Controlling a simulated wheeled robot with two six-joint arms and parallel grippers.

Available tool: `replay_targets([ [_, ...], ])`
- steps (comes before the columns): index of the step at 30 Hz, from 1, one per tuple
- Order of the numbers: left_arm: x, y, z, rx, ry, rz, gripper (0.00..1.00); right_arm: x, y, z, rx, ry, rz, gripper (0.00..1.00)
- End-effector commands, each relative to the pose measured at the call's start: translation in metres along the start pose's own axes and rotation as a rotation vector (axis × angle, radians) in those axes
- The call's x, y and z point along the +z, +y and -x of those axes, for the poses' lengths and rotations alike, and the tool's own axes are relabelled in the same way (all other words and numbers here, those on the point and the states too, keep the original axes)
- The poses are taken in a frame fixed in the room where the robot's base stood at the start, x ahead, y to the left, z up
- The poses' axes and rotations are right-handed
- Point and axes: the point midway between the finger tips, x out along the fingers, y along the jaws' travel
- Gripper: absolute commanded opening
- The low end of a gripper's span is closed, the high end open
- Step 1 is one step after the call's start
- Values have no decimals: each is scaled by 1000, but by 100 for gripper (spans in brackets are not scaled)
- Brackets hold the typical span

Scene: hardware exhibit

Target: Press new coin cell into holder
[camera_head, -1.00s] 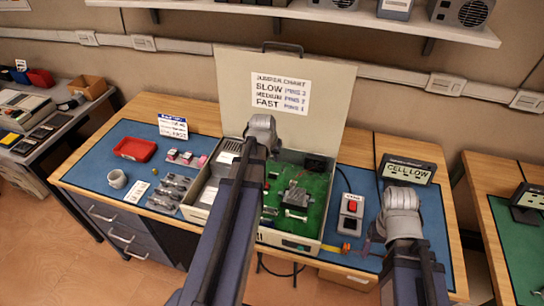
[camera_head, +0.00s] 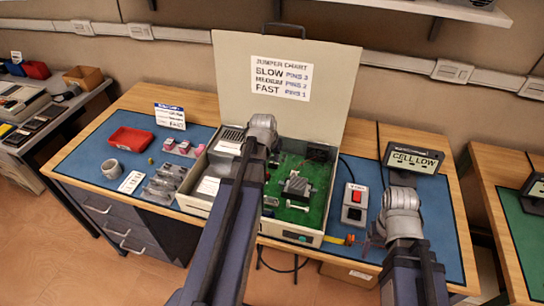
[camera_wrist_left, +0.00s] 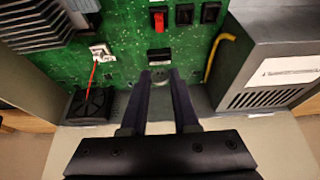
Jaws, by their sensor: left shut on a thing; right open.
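The open instrument case (camera_head: 308,237) holds a green circuit board (camera_head: 318,208), which also shows in the left wrist view (camera_wrist_left: 125,60). My left gripper (camera_wrist_left: 160,78) is shut on a small grey round piece (camera_wrist_left: 160,74), seemingly the coin cell, in front of the board's near edge. A small black part (camera_wrist_left: 158,55), possibly the holder, lies just beyond the fingertips; I cannot tell whether they touch. In the head view my left arm hides this gripper's fingertips. My right gripper (camera_head: 372,241) is open, low over the blue mat (camera_head: 445,245), right of the case. Its fingers are hard to make out.
The raised lid (camera_head: 235,75) carries a jumper chart. A grey switch box (camera_head: 354,207) and a CELL LOW display (camera_head: 413,161) stand right of the case. A grey vented block (camera_wrist_left: 270,75) borders the board.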

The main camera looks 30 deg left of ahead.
Motion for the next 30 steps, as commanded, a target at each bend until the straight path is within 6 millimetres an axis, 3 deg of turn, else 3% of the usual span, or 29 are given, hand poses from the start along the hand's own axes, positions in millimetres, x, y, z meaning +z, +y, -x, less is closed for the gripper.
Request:
replay_targets([
  [30,4,0,-8,0,0,0,0,0,-1,-9,0,0,0,76],
])
